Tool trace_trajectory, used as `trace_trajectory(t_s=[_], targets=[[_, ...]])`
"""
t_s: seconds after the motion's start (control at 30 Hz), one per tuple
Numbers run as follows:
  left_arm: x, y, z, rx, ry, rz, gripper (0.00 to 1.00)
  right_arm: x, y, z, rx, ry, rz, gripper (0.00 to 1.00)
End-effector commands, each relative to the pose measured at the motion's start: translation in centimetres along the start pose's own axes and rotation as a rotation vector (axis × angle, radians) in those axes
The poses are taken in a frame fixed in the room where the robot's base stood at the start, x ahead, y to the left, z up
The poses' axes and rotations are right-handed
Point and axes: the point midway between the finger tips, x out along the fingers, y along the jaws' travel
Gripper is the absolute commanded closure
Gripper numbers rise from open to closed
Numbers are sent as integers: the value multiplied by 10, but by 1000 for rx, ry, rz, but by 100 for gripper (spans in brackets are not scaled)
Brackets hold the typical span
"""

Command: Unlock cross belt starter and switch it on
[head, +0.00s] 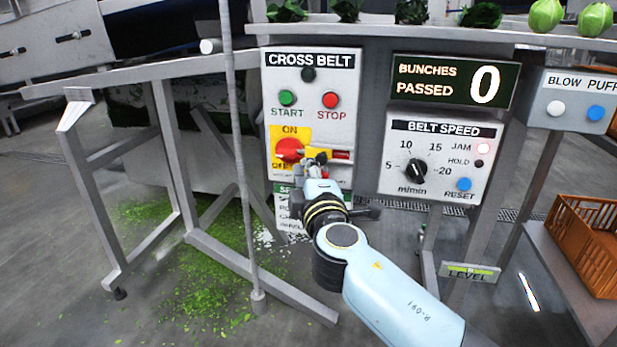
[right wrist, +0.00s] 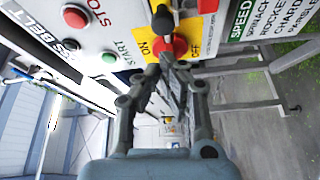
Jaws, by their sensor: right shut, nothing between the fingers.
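The cross belt starter box (head: 349,120) has a green START button (head: 287,98), a red STOP button (head: 331,100) and a dark lamp (head: 308,74). Below them is a red rotary switch (head: 290,150) on a yellow ON/OFF plate (head: 292,131). In the right wrist view the tips (right wrist: 168,62) are beside the red knob (right wrist: 180,46); contact is unclear. My left gripper is not in view.
A belt speed panel (head: 398,185) and a counter reading 0 (head: 452,82) are to the right. A thin grey post (head: 232,120) stands left of the box. A grey frame (head: 210,255) is at left. An orange crate (head: 575,235) is at far right.

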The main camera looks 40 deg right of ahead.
Motion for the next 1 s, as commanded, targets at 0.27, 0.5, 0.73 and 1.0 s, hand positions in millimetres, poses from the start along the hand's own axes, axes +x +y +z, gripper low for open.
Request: trace_trajectory(t_s=[0.27,0.5,0.73,1.0], targets=[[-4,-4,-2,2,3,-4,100,39,0,0,1,0,0,100],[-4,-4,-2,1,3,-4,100,45,-1,0,1,0,-1,100],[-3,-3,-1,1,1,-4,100,44,-1,1,0,0,-1,100],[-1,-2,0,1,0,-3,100,29,3,34,-4,0,-2,100]])
